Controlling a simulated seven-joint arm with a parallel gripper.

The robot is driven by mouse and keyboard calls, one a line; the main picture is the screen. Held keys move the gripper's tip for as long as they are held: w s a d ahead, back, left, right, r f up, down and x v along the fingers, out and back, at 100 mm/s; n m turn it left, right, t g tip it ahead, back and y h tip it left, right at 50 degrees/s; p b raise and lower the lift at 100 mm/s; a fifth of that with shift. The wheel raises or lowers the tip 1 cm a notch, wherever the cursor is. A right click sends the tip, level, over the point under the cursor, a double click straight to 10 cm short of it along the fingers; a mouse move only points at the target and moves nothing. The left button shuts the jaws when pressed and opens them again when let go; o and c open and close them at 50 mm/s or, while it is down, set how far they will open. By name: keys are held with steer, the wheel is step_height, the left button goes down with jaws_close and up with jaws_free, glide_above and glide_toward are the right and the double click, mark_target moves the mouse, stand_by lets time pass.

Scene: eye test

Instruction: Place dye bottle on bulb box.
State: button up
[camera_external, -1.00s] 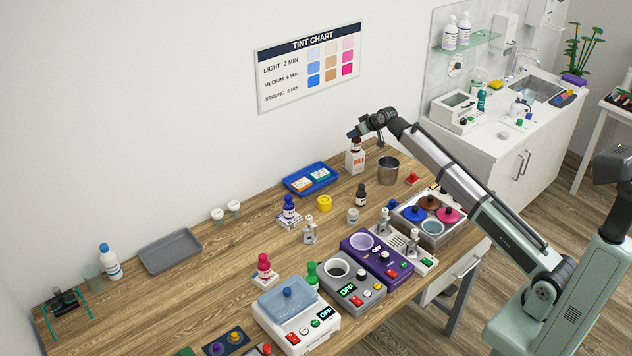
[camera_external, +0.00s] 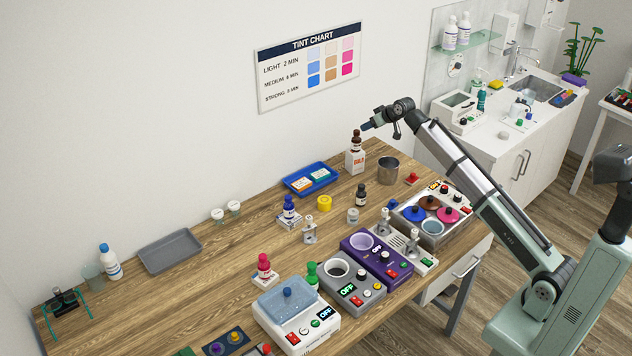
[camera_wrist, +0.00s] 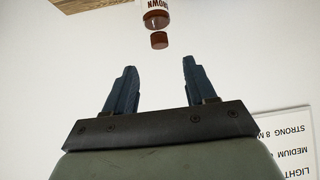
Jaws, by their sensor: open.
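A brown dye bottle (camera_external: 356,140) with a dark cap stands upright on the white bulb box (camera_external: 355,162) at the far end of the wooden table.
A steel cup (camera_external: 388,170) stands right of the box, and a blue tray (camera_external: 296,188) lies to its left. A small dark bottle (camera_external: 361,195) stands in front. Several dye pots and heaters fill the table's near right. The tint chart (camera_external: 272,97) hangs on the wall behind.

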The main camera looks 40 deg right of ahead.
steer(key=shift+v, duration=1.05)
